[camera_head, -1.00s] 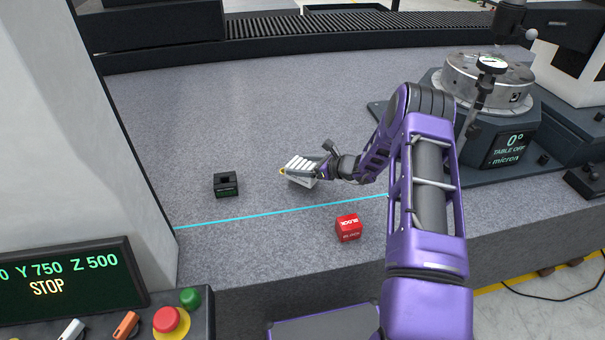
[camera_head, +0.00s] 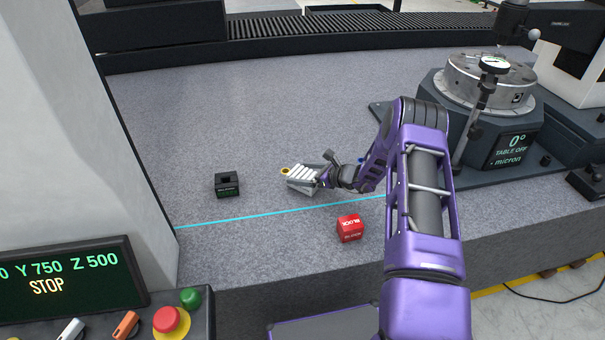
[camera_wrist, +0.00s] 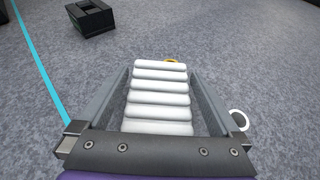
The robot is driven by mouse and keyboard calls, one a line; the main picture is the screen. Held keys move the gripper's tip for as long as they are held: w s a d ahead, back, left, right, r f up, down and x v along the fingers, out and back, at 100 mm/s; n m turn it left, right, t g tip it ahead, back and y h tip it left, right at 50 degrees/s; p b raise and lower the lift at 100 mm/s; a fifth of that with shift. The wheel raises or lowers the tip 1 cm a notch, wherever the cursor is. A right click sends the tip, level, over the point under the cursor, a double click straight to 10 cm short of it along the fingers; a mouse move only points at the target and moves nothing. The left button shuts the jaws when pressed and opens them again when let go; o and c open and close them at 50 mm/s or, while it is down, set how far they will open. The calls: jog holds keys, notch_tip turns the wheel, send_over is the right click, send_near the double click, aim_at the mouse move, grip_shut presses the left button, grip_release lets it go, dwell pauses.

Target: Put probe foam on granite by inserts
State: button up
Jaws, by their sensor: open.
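A white ribbed piece (camera_head: 303,171), which looks like the probe foam, is at my gripper above or on the grey granite. In the wrist view the white ribbed piece (camera_wrist: 160,95) lies between the two grey fingers. My gripper (camera_head: 304,183) is open, with a finger on each side of it; I cannot tell if they touch it. A small black slotted block (camera_head: 228,186) with a green label too small to read, perhaps the inserts, stands on the granite to the left. It also shows at the top left of the wrist view (camera_wrist: 92,18).
A red block (camera_head: 350,228) sits nearer, past the cyan line (camera_head: 260,214). A yellow ring (camera_head: 285,171) shows beside the white piece. A white ring (camera_wrist: 239,119) is right of the fingers. A rotary table (camera_head: 488,85) stands right. The granite behind is clear.

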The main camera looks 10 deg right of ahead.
jog(key=v, duration=1.2)
